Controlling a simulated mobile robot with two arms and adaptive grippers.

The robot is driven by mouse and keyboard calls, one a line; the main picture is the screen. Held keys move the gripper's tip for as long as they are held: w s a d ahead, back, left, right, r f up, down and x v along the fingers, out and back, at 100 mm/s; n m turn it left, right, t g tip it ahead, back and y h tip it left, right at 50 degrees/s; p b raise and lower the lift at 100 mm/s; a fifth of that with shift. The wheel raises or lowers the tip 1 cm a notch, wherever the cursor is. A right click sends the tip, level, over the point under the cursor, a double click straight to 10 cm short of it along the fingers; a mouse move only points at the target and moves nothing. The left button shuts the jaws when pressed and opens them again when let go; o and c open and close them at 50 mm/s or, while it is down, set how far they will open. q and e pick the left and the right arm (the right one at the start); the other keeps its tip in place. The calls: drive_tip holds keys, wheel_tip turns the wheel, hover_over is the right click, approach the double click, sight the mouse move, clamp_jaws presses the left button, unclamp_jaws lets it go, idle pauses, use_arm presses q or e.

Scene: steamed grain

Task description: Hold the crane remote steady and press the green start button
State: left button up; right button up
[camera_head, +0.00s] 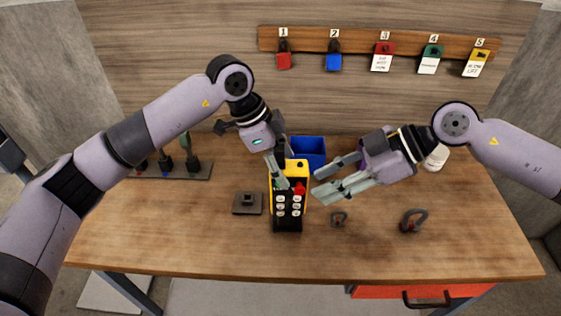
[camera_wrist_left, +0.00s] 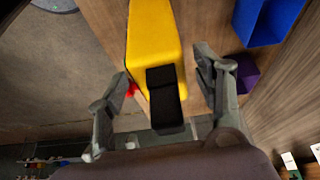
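The crane remote (camera_head: 288,215) is yellow and black and stands upright near the middle of the table. In the left wrist view the yellow remote (camera_wrist_left: 153,40) lies between the two spread fingers, with visible gaps; the red knob (camera_wrist_left: 132,90) is beside one finger. My right gripper (camera_head: 325,178) is to the right of the remote, fingers apart, pointing left, empty.
A blue bin (camera_head: 308,150) stands behind the remote. A dark square block (camera_head: 248,203) lies to its left, and a small shackle (camera_head: 339,218) and larger shackle (camera_head: 413,220) to its right. Numbered padlocks and tags hang on a wooden rail (camera_head: 358,44). The front table strip is clear.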

use_arm(q)
clamp_jaws()
use_arm(e)
clamp_jaws()
idle(0.8)
idle(1.2)
